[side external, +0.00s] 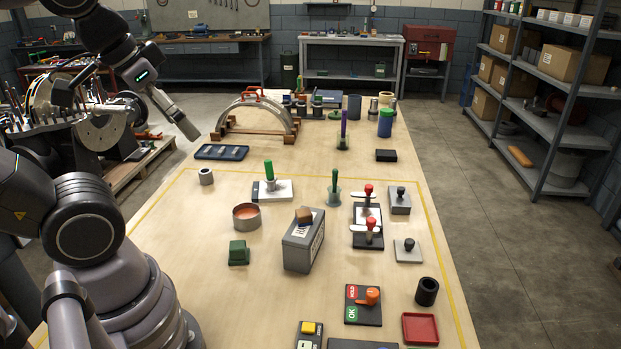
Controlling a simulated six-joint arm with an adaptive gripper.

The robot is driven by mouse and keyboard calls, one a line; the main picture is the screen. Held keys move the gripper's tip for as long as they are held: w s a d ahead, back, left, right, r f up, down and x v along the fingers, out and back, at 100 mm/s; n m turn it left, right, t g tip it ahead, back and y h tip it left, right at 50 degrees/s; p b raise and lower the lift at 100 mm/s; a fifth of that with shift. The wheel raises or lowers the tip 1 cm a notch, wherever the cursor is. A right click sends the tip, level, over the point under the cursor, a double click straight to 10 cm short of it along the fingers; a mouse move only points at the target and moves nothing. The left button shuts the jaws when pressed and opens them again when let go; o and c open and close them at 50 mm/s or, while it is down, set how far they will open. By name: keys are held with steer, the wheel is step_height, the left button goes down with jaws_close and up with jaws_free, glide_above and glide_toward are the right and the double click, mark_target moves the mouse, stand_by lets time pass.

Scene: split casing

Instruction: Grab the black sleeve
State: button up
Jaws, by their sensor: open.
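The black sleeve (427,292) is a short hollow black cylinder. It stands upright on the table at the lower right, with its open end up. My gripper (186,128) is at the upper left, raised above the table's left edge and far from the sleeve. It is open, and nothing shows between its fingers. It is seen from the side, so the gap between the fingers is hard to make out.
A red tray (420,329) lies just in front of the sleeve, and a black panel with an orange knob (371,297) is left of it. A grey block with a black knob (408,250) stands behind. A tall grey box (303,243) stands mid-table. Bare tabletop lies around the sleeve.

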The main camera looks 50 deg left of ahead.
steer(key=w+y, duration=0.1)
steer(key=w, duration=0.9)
steer(key=m+g+h, duration=0.1)
steer(key=m+h, duration=0.1)
glide_above(422, 287)
steer(key=s, duration=0.4)
step_height(422, 287, down, 28)
steer(key=x, duration=0.5)
steer(key=a+x, duration=0.1)
steer(key=x, duration=0.2)
steer(key=shift+s+f, duration=0.1)
steer(key=shift+f, duration=0.1)
steer(key=shift+w+x, duration=0.15)
steer(key=shift+x, duration=1.3)
steer(key=shift+w+x, duration=0.15)
steer(key=shift+x, duration=1.3)
steer(key=shift+d+r, duration=0.15)
steer(key=shift+r, duration=0.05)
